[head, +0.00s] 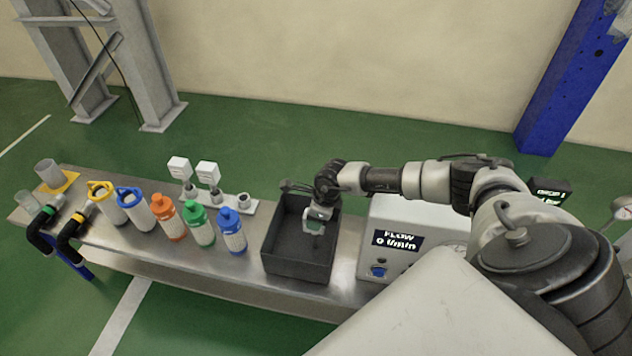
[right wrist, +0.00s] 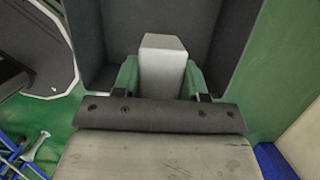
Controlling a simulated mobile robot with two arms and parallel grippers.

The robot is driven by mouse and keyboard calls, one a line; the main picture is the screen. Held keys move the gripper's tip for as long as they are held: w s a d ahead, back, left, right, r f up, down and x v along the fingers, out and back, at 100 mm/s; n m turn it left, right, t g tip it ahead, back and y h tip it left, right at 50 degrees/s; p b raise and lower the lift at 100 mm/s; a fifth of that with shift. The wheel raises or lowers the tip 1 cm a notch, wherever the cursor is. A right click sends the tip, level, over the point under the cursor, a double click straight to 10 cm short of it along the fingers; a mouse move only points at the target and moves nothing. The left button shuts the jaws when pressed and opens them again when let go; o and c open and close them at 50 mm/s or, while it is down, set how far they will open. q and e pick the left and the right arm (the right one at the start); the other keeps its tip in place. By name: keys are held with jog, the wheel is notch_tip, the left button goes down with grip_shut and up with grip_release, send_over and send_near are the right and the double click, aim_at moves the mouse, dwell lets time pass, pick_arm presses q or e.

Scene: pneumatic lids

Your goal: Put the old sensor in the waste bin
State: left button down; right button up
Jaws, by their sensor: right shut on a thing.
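My right gripper (head: 315,226) points down at the opening of the dark grey waste bin (head: 298,267) on the bench. In the right wrist view, its green fingers are shut on a pale grey block, the old sensor (right wrist: 163,68). The bin's dark walls (right wrist: 222,45) show around and beyond the block. I cannot tell how deep the block sits in the bin; in the head view it is mostly hidden by the gripper. My left gripper is not in view.
Left of the bin stand blue (head: 232,232), green (head: 199,224) and orange bottles (head: 168,218). Behind them, a rail (head: 226,203) carries two white sensors (head: 208,174) and a bare fitting. A grey flow meter box (head: 400,218) stands close on the bin's right.

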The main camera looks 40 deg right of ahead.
jog(key=shift+f, duration=0.15)
jog(key=o, duration=0.9)
jog(key=shift+o, duration=0.2)
jog(key=v, duration=1.2)
jog(key=shift+r, duration=0.25)
